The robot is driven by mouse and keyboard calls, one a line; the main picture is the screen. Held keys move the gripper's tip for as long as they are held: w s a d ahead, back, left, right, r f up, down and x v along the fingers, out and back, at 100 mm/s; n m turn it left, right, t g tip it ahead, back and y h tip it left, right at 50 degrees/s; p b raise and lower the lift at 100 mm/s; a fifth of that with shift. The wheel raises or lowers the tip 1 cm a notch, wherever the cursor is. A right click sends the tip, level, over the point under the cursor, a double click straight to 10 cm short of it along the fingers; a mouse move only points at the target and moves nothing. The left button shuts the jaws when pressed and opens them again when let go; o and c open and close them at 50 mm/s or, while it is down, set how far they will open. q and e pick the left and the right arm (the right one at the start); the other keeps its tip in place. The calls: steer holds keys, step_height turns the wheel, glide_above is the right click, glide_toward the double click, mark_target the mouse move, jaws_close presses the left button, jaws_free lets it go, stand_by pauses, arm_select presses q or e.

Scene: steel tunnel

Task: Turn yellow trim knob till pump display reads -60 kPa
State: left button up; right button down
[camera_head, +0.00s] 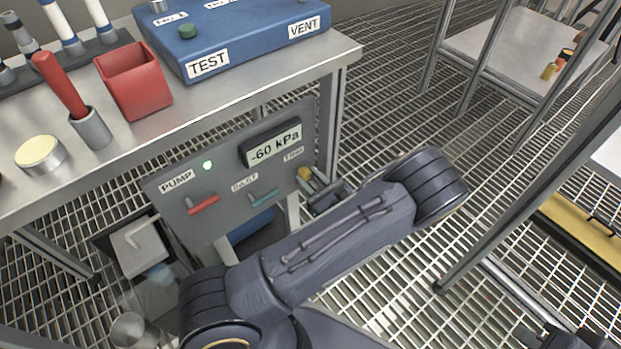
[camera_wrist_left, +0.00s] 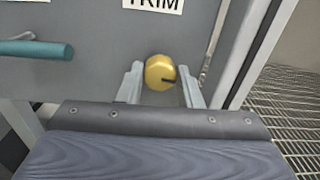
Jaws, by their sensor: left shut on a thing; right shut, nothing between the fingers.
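The yellow trim knob (camera_head: 304,173) sits at the right end of the grey pump panel (camera_head: 222,172), below the TRIM label. In the left wrist view the knob (camera_wrist_left: 160,72) has a dark mark at its lower right. My left gripper (camera_head: 316,184) is shut on it, one finger on each side (camera_wrist_left: 160,84). The pump display (camera_head: 275,146) reads -60 kPa. A green light (camera_head: 207,165) is lit beside the PUMP label. My right gripper (camera_head: 540,338) shows only partly at the bottom right edge, shut and away from the panel.
A red lever (camera_head: 204,205) and a teal lever (camera_head: 264,197) sit left of the knob; the teal one (camera_wrist_left: 36,49) is close to my left gripper. The steel bench (camera_head: 200,110) overhangs the panel. A table leg (camera_head: 329,125) stands just right of it.

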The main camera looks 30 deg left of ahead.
arm_select(q)
steer(key=o, duration=1)
steer(key=shift+d, duration=0.1)
steer(key=shift+s+d, duration=0.1)
steer(key=shift+d, duration=0.2)
steer(key=p+v, duration=0.2)
steer(key=v, duration=0.5)
